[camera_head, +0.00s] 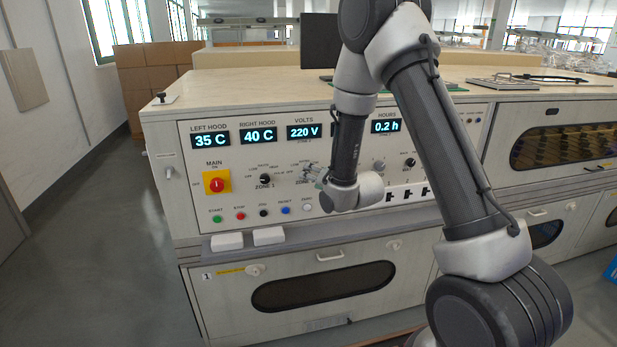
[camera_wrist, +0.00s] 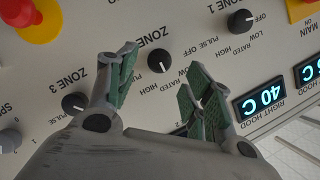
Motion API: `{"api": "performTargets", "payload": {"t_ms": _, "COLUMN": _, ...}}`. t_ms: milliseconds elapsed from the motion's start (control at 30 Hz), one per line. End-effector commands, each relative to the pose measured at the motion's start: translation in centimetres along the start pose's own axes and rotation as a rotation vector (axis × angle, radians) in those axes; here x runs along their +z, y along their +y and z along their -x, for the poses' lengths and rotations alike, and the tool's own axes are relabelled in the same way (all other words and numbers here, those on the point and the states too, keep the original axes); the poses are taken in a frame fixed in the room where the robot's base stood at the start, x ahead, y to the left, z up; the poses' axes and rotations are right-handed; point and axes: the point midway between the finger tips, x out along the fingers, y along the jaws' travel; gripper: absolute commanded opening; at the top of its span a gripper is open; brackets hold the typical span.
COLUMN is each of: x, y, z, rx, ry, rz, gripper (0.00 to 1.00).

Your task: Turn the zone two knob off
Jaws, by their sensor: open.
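The zone two knob (camera_wrist: 159,61) is a round black knob on the pale control panel, below the ZONE 2 label in the upside-down wrist view. Its white pointer is towards the lower edge of that view, roughly on the RATED side, not at OFF. My gripper (camera_wrist: 160,68) is open, its green-padded fingers apart on either side of the knob. Whether they touch it I cannot tell. In the head view my gripper (camera_head: 314,173) is at the panel and hides the zone two knob.
The zone one knob (camera_wrist: 240,22) and zone three knob (camera_wrist: 73,102) flank it. The red main switch (camera_head: 216,185) is on the left of the panel, with small push buttons (camera_head: 240,216) in a row below the knobs. Lit displays (camera_head: 258,135) are above.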

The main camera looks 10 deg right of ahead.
Motion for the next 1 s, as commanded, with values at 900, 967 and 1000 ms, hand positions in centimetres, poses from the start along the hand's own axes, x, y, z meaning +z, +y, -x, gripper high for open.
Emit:
{"api": "performTargets", "payload": {"t_ms": 900, "x": 0.0, "y": 0.0, "z": -3.6, "rx": 0.002, "ry": -0.002, "rz": 0.002, "gripper": 0.05}}
{"api": "performTargets", "payload": {"t_ms": 967, "x": 0.0, "y": 0.0, "z": -3.6, "rx": 0.002, "ry": -0.002, "rz": 0.003, "gripper": 0.05}}
{"api": "performTargets", "payload": {"t_ms": 1000, "x": 0.0, "y": 0.0, "z": -3.6, "rx": 0.003, "ry": -0.001, "rz": 0.005, "gripper": 0.05}}
